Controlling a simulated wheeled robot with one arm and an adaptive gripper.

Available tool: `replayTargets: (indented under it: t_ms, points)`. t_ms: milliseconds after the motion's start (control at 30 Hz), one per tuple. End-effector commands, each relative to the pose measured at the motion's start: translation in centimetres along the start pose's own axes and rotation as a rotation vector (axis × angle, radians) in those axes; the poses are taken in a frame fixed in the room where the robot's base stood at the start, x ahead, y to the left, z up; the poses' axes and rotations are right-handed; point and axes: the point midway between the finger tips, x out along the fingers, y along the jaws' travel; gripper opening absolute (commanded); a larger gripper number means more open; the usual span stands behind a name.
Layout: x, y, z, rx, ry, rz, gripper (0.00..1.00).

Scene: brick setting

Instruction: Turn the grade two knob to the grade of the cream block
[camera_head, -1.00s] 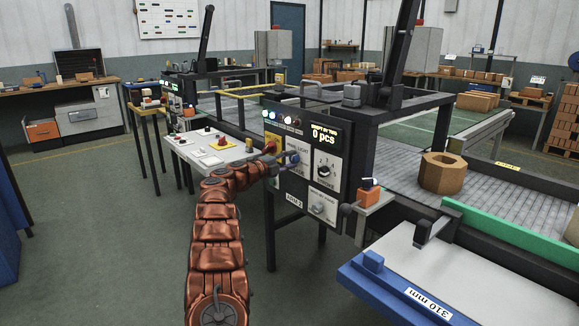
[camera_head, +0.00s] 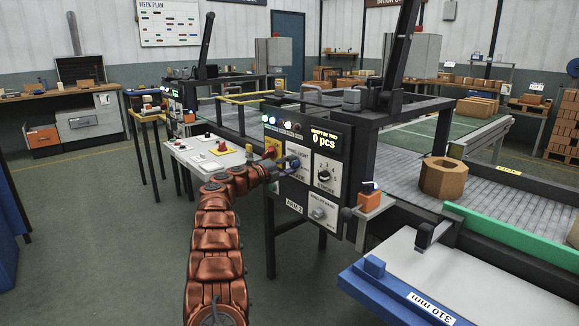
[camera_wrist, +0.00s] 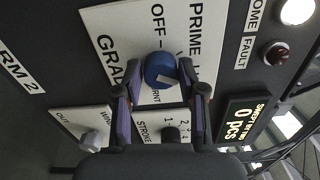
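The blue grade knob (camera_wrist: 160,71) sits on a white plate (camera_wrist: 112,22) whose lettering is partly hidden; GRAD, PRIME and OFF can be read. A pale mark shows on the knob, but I cannot tell which grade it points to. My gripper (camera_wrist: 162,92) is open in the wrist view, with one finger on each side of the knob and gaps between. In the head view, my gripper (camera_head: 284,164) is at the left part of the dark control panel (camera_head: 335,205), in front of the knob. I cannot make out a cream block for certain.
Below the grade plate are a black stroke dial (camera_wrist: 170,134) and a grey knob (camera_wrist: 94,140). An orange box (camera_head: 369,201) with a small lever stands right of the panel. A tan octagonal block (camera_head: 432,181) lies on the conveyor. A white table (camera_head: 190,158) stands behind my arm.

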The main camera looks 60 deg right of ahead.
Motion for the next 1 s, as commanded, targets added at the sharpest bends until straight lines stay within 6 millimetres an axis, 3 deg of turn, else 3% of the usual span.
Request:
replayTargets:
  t_ms: [167, 567, 767, 1000]
  points:
    - [0.0, 0.0, 0.0, 0.000, 0.000, -0.001, 0.61]
    - [-0.4, -0.1, 0.1, 0.000, -0.001, -0.001, 0.61]
    - [-2.3, 0.0, 0.1, -0.001, -0.002, 0.002, 0.61]
    - [-6.1, 0.0, 0.1, 0.000, -0.004, 0.004, 0.61]
